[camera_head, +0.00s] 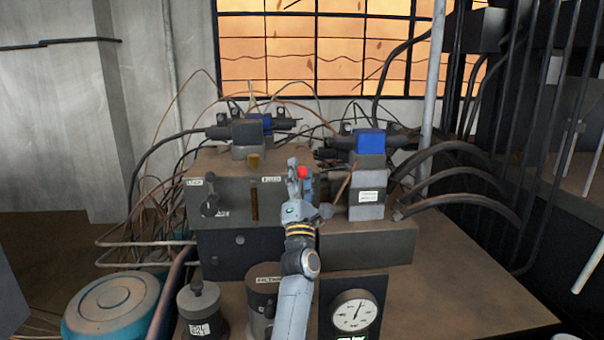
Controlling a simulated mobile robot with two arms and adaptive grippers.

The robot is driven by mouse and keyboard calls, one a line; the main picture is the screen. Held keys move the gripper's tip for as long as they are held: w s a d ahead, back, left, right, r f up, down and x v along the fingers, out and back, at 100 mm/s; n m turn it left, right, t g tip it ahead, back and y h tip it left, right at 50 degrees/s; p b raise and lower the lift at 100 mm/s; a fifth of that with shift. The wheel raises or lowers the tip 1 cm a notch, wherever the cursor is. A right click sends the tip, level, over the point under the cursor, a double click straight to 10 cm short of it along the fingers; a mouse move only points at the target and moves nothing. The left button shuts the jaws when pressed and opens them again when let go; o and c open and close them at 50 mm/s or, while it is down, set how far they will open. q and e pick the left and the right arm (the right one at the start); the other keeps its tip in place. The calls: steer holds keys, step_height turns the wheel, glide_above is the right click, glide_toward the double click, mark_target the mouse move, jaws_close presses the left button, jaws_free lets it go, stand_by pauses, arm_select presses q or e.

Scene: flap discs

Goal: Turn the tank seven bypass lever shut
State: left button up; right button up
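A lever with a round red knob (303,172) shows at the right end of the grey-brown valve block (232,189). I cannot read a tank number there, so I cannot confirm which lever it is. My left gripper (298,180) is at the knob, with its fingers pointing up around or beside it. The fingers and wrist hide the lever's shaft and base. I cannot tell whether the fingers touch the knob or how far they are closed. My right gripper is not in view.
A black handle (209,204) and small labels sit on the block's front. Blue-topped valves (370,142), cables and thick hoses (460,150) crowd the back and right. A pressure gauge (354,312) and dark canisters (201,310) stand in front. The bench's right front (465,300) is clear.

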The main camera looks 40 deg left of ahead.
arm_select(q)
steer(key=shift+r, duration=0.1)
steer(key=shift+d, duration=0.2)
steer(key=v, duration=0.7)
steer(key=shift+s, duration=0.15)
steer(key=shift+c, duration=0.2)
